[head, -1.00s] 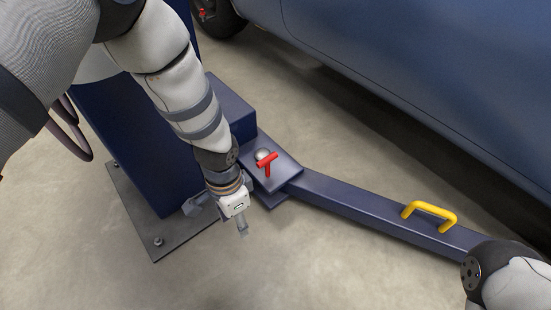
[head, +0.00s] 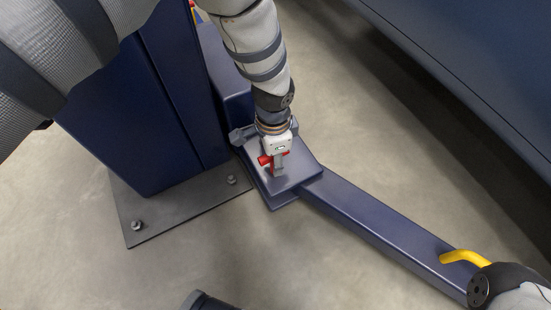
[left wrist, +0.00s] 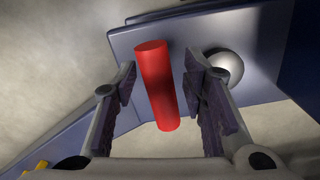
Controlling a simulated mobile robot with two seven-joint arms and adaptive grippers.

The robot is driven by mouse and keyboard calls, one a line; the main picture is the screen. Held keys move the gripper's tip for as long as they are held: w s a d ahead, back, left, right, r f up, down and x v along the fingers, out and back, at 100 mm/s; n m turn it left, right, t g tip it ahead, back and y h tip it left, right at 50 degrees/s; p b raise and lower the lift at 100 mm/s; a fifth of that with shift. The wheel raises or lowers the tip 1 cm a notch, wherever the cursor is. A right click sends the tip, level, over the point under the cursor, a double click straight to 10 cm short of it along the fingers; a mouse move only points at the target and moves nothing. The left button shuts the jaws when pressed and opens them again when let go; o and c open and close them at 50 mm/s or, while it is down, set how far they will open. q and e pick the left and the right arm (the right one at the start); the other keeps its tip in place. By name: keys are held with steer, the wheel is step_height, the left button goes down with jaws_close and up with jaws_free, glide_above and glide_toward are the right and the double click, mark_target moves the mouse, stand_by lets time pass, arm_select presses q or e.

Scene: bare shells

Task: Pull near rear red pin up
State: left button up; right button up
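The red pin (head: 264,160) has a T-shaped handle and stands on the blue hinge block at the inner end of the lift arm. In the head view my left gripper (head: 276,170) is over it and hides most of it. In the left wrist view the red crossbar (left wrist: 158,88) lies between the two fingers of my left gripper (left wrist: 160,66). The fingers are open, one on each side, with a visible gap on the right side. My right arm shows at the lower right near the yellow handle, but its gripper is out of view.
The blue lift arm (head: 375,228) runs to the lower right and carries a yellow handle (head: 462,256). The blue column (head: 140,110) stands on a bolted base plate (head: 190,208) at the left. A silver ball (left wrist: 224,67) sits beside the pin. A blue car body (head: 470,70) is at the upper right.

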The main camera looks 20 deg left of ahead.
arm_select(q)
steer(key=shift+f, duration=0.35)
steer(key=shift+c, duration=0.4)
jaws_close()
step_height(320, 180, up, 4)
steer(key=p, duration=0.3)
steer(key=shift+r, duration=0.2)
steer(key=shift+f, duration=0.25)
steer(key=shift+o, duration=0.4)
jaws_free()
steer(key=shift+r, duration=0.15)
